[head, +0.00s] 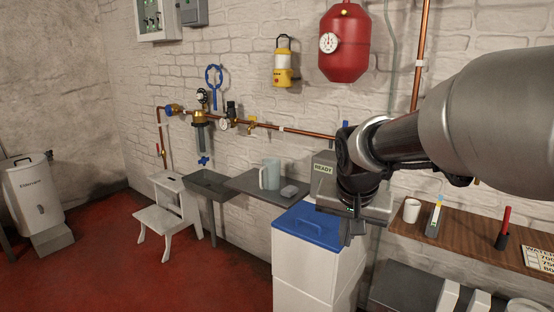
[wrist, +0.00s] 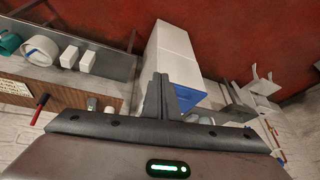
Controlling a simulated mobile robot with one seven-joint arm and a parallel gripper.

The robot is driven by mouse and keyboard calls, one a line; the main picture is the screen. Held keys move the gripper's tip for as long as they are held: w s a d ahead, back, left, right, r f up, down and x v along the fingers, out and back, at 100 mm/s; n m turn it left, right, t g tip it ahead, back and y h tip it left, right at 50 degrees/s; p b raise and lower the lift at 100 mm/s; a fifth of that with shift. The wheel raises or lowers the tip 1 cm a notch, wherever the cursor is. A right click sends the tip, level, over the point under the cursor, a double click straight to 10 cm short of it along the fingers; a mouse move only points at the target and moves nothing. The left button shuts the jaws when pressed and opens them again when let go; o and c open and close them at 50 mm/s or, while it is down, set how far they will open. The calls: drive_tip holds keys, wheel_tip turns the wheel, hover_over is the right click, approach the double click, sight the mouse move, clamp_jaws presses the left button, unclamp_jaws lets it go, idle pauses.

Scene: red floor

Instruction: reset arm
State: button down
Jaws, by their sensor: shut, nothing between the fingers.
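My gripper (head: 347,232) hangs at the end of my arm, pointing down, in front of the grey READY box and beside the blue-lidded white bin (head: 310,265) in the head view. In the wrist view my gripper (wrist: 163,82) shows with its two fingers together and nothing between them. The white bin's side also shows in the wrist view (wrist: 172,50), beyond the fingers. My arm reaches in from the right of the head view. Part of the READY box (head: 324,170) is hidden behind my wrist.
A grey shelf (head: 245,186) holds a pitcher (head: 270,174). A white step stool (head: 168,218) stands at the left. A wooden shelf (head: 455,243) at the right carries a white mug (head: 411,210) and a red-handled tool (head: 503,225). Red floor (head: 110,265) is open at the front left.

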drive_tip(key=s+r+n+y, duration=0.1)
drive_tip(key=s+n, duration=0.3)
drive_tip(key=s, duration=1.6)
wheel_tip(320, 180, up, 24)
drive_tip(key=p, duration=2.4)
drive_tip(key=shift+s+a+r+t, duration=0.25)
drive_tip(key=shift+s+a+t, duration=0.05)
drive_tip(key=shift+a, duration=0.05)
